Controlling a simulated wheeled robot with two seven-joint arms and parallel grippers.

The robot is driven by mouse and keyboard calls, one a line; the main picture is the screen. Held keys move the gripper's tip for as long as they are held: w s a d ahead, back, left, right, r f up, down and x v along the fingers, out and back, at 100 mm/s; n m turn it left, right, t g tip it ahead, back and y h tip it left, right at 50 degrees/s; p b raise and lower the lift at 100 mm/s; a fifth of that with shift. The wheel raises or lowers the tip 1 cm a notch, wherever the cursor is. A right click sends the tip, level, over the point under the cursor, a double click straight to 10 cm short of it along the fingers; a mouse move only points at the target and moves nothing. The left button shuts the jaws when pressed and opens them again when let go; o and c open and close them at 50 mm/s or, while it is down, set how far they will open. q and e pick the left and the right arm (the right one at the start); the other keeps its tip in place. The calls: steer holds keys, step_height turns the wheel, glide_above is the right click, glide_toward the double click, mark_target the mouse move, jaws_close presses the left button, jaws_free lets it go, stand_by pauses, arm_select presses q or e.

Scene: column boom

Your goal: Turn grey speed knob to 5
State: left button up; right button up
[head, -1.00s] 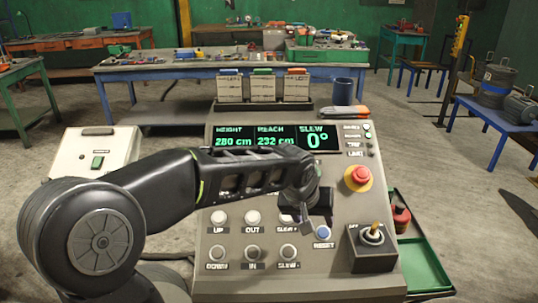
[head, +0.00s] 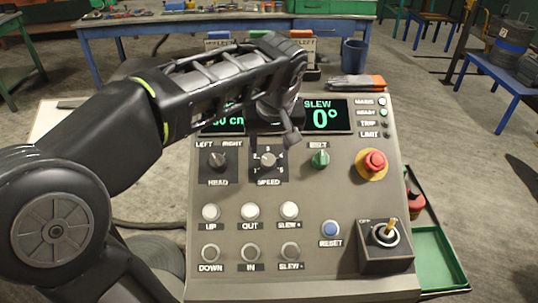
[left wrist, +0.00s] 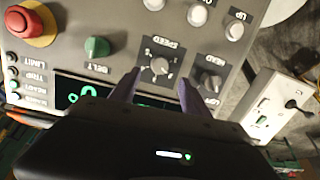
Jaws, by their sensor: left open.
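The grey speed knob (head: 268,160) sits on a black plate marked 1 to 5, in the upper middle of the sloping control panel (head: 310,225). I cannot tell its pointer's setting surely. In the left wrist view the knob (left wrist: 160,66) is just beyond and between my fingertips. My left gripper (head: 272,128) hangs over the panel just above the speed knob, open and empty, apart from it. Its two fingers also show in the left wrist view (left wrist: 158,92). My right gripper is not in view.
The black head knob (head: 217,161) is left of the speed knob and the green belt knob (head: 320,159) right. Several push buttons are below. A switch box (left wrist: 268,105) stands beside the panel.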

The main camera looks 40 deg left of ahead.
mark_target(269, 160)
arm_select(q)
steer(key=p+x, duration=0.1)
steer(key=x, duration=0.6)
steer(key=shift+w+f, duration=0.1)
steer(key=shift+f, duration=0.15)
jaws_close()
stand_by(0.4)
